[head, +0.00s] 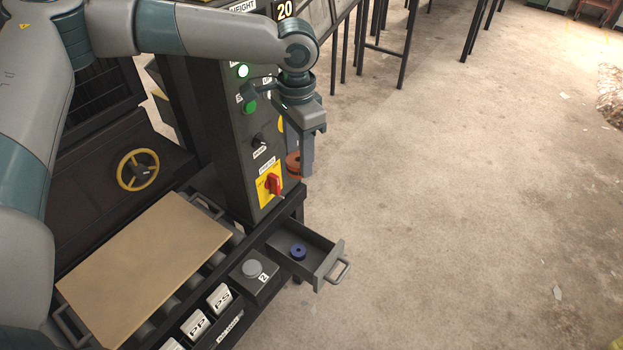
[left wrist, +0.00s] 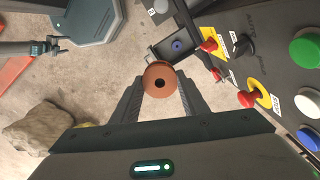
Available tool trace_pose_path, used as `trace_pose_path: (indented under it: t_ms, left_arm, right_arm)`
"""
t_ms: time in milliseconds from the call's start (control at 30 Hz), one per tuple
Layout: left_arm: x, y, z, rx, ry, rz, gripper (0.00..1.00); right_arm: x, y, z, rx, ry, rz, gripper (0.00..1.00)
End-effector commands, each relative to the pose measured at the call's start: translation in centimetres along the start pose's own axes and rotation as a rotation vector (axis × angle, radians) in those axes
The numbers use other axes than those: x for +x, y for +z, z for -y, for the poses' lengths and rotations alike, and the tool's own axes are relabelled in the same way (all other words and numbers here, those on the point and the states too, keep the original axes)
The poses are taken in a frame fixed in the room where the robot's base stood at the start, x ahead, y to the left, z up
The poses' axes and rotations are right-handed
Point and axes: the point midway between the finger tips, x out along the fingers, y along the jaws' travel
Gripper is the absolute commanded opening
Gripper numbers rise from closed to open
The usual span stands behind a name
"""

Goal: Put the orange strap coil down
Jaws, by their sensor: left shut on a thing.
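The orange strap coil (head: 293,164) is held between the fingers of my left gripper (head: 300,165), beside the front of the dark control column and above the open drawer. In the left wrist view the coil (left wrist: 160,79) sits between the two fingertips, its round face with a dark centre hole toward the camera. The gripper is shut on it. The fingers hide part of the coil in the head view. My right gripper is not in the head view; an arm part at the left of the wrist view does not clearly show it.
An open grey drawer (head: 324,262) holds a blue coil (head: 298,251). Beside it are a box with a grey round knob (head: 252,268) and labelled bins (head: 196,324). The control column carries a red switch (head: 273,184) and green buttons. A tan board (head: 145,265) lies left. Open floor lies right.

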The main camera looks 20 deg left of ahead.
Motion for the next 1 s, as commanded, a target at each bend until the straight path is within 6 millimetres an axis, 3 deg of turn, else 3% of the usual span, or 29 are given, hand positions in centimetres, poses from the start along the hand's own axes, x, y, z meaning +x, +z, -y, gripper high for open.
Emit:
trace_pose_path:
  t_ms: [33, 200, 400, 800, 833, 967, 1000]
  left_arm:
    - [-0.8, 0.9, -0.1, -0.060, -0.005, -0.005, 0.16]
    - [-3.8, 3.7, -1.0, -0.263, -0.004, -0.004, 0.16]
    - [-5.7, 6.0, -1.9, -0.419, -0.002, -0.002, 0.16]
    - [-6.3, 6.7, -2.2, -0.470, 0.000, 0.000, 0.16]
    - [-6.3, 6.7, -2.2, -0.469, 0.000, 0.000, 0.16]
    - [-6.3, 6.7, -2.2, -0.469, 0.000, 0.000, 0.16]
    - [-6.3, 6.7, -2.2, -0.468, 0.000, 0.000, 0.16]
  right_arm:
    - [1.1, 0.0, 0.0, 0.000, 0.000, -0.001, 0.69]
    - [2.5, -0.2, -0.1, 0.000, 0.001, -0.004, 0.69]
    - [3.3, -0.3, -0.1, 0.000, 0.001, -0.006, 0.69]
    - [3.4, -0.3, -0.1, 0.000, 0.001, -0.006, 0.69]
    - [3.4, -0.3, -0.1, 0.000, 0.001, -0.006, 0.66]
    - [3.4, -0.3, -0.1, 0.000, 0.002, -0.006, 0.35]
    - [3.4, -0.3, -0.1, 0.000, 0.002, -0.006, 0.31]
